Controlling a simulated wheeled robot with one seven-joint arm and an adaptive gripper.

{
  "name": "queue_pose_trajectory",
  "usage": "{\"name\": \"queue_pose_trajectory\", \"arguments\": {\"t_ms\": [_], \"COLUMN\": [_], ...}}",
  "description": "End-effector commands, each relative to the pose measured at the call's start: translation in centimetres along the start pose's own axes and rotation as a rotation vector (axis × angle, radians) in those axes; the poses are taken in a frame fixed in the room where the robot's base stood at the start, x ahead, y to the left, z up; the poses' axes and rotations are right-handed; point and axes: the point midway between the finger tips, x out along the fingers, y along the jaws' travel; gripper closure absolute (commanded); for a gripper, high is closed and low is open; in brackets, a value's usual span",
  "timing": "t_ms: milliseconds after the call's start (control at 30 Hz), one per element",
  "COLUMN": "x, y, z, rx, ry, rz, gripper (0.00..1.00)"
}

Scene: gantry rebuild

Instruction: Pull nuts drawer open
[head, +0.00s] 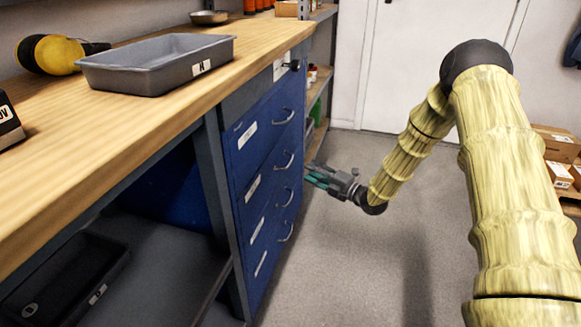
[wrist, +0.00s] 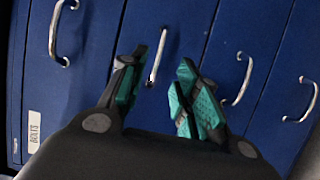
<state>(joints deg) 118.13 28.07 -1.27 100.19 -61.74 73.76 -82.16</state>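A blue drawer cabinet (head: 262,155) under the workbench has a column of shut drawers with silver bar handles and white labels. The labels are too small to read in the head view. My gripper (head: 311,176) is beside the drawer fronts, around the height of the middle handles. In the wrist view my gripper (wrist: 161,62) is open, and one handle (wrist: 160,52) shows between its teal-padded fingers. I cannot tell whether the fingers touch it. The neighbouring drawer at left has a label reading BOLTS (wrist: 35,132). No nuts label is readable.
A wooden bench top (head: 140,105) carries a grey tray (head: 155,75) and yellow-black ear defenders (head: 55,54). A dark bin (head: 65,285) sits on the lower shelf. Cardboard boxes (head: 558,150) stand at right. The grey floor (head: 350,280) before the drawers is clear.

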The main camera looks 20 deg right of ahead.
Motion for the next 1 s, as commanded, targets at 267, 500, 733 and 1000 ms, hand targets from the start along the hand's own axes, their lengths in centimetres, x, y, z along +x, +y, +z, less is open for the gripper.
{"name": "queue_pose_trajectory", "arguments": {"t_ms": [267, 500, 733, 1000], "x": [3.9, 7.6, 9.8, 10.4], "y": [-0.2, -0.2, -0.1, 0.0], "z": [0.0, -0.1, -0.1, 0.0], "rx": [0.0, 0.001, 0.002, 0.003], "ry": [0.0, 0.001, 0.0, -0.001], "rz": [0.002, 0.0, -0.001, -0.001], "gripper": [0.69, 0.69, 0.69, 0.69]}}
